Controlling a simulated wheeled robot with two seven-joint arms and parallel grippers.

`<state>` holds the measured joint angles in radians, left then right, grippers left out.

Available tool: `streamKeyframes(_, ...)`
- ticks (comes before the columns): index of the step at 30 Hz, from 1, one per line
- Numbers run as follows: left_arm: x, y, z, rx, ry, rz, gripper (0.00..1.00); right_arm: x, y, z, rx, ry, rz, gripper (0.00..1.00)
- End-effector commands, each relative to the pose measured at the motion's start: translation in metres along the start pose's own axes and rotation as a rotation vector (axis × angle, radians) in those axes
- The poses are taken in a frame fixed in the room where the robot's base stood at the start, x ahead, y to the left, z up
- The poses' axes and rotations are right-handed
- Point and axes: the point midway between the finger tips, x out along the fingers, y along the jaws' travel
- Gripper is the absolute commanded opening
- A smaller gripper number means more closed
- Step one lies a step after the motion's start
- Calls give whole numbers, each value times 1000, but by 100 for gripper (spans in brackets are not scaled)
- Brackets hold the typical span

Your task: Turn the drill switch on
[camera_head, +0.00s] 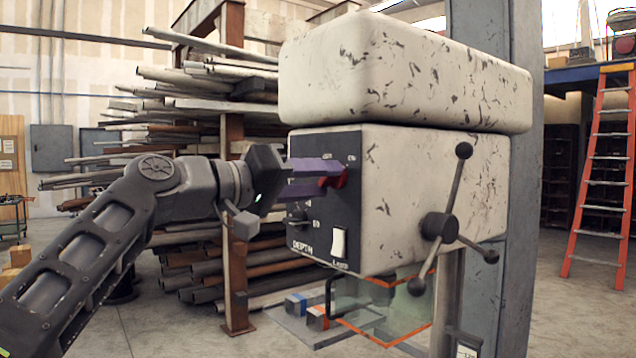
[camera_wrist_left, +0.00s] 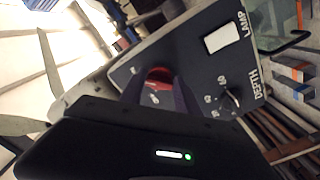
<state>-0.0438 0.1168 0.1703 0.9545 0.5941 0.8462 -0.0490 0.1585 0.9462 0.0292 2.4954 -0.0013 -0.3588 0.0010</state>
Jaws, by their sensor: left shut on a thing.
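The drill press (camera_head: 440,200) has a worn cream head with a black control panel (camera_head: 318,225) on its left face. A red round switch (camera_head: 338,178) sits near the panel's top right. My left gripper (camera_head: 328,178) reaches in from the left, its purple fingers shut on the red switch and covering part of it. In the left wrist view the red switch (camera_wrist_left: 158,76) shows between the fingertips (camera_wrist_left: 156,92). Its on and off markings are too small to read surely. My right gripper is in neither view.
The panel also has a white lamp switch (camera_head: 339,242) and a depth knob (camera_head: 297,216). A three-armed handle (camera_head: 440,227) is on the drill's right side. A clear guard with orange edges (camera_head: 385,305) hangs below. A rack of pipes (camera_head: 205,100) stands behind.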

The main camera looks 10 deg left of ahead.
Motion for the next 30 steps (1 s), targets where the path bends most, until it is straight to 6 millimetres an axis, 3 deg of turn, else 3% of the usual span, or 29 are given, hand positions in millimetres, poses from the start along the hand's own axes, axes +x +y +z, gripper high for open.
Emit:
streamKeyframes(9, 1, -2, 2, 3, -7, -3, 0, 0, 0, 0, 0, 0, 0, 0)
streamKeyframes(10, 1, -2, 2, 3, -7, -3, 41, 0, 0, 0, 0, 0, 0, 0)
streamKeyframes(17, 1, -1, 1, 2, -4, -2, 59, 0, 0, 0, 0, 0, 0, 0)
streamKeyframes(25, 0, -1, 1, 2, -2, -1, 60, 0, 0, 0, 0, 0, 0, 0)
streamKeyframes(30, -12, -2, 1, 2, -1, -2, 60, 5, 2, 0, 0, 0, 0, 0)
